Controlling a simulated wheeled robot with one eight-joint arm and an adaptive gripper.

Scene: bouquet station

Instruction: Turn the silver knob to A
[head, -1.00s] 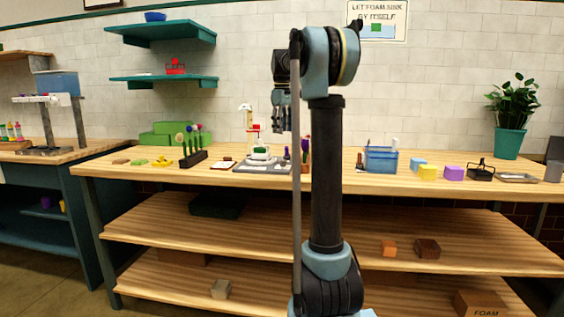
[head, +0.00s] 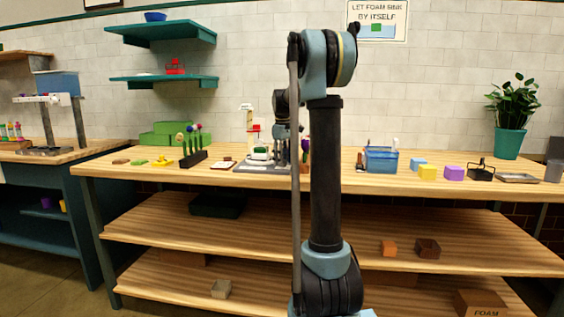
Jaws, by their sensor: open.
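My gripper (head: 283,155) hangs pointing down over the right part of a grey station base (head: 243,168) on the long wooden bench. Its fingers are small in this view, and they look open with nothing visible between them. The station carries a white upright with a red part (head: 255,128) and a white-and-green rounded piece (head: 260,153), both just left of my gripper. The silver knob and its letter A cannot be made out. My gripper and arm cover the right part of the station, and I cannot tell whether the fingers touch anything.
A black flower rack (head: 192,159) and green blocks (head: 170,138) stand to the left. Bench space between the groups is narrow.

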